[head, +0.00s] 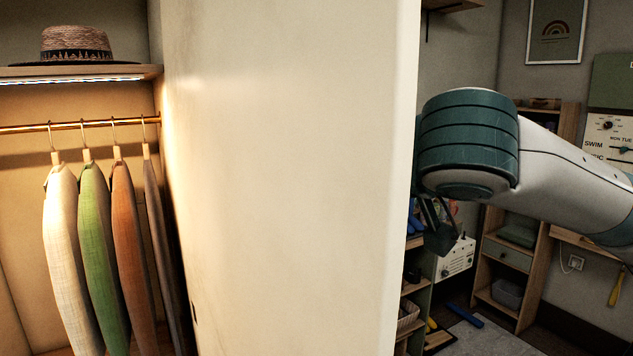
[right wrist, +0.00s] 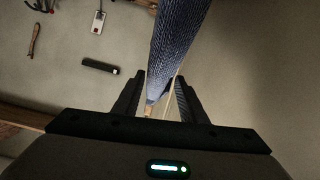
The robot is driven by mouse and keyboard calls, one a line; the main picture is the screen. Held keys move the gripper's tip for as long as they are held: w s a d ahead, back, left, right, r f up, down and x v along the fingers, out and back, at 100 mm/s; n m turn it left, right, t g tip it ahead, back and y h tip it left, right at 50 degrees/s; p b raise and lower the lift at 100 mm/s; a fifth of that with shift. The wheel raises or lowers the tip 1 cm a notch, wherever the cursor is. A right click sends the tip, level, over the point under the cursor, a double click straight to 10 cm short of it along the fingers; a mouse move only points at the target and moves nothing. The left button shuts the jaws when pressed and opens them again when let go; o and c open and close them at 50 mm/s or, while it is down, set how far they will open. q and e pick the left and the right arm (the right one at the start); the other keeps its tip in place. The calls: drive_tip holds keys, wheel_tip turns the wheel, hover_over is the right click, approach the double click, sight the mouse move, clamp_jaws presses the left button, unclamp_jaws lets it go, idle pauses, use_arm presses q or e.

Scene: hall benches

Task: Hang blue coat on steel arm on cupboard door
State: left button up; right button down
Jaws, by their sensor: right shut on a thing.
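The cupboard door (head: 290,180) stands open as a tall cream panel across the middle of the head view. My right arm comes in from the right, and its gripper (head: 438,236) is partly visible just right of the door's edge. In the right wrist view my right gripper (right wrist: 161,88) is shut on the blue coat (right wrist: 182,32), whose woven dark-blue cloth runs up from between the fingers. A pale thin piece shows at the grip, too small to make out. I cannot pick out the steel arm in either view. My left gripper is not in view.
Left of the door, several coats hang on a brass rail (head: 75,126), including a green one (head: 98,205). A straw hat (head: 76,44) sits on the shelf above. Right of the door are shelves (head: 508,265) and a grey rug (head: 478,338) with a blue item on it.

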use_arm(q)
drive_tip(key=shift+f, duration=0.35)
use_arm(e)
drive_tip(key=shift+f, duration=0.55)
drive_tip(key=c, duration=1.2)
unclamp_jaws()
drive_tip(key=shift+o, duration=0.9)
drive_tip(key=shift+f, duration=0.1)
use_arm(q)
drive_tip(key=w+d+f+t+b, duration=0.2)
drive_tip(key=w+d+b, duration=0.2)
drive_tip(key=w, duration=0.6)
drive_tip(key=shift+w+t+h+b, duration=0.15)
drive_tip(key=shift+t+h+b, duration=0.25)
drive_tip(key=shift+b, duration=0.45)
use_arm(e)
drive_tip(key=v, duration=1.7)
drive_tip(key=shift+r, duration=0.25)
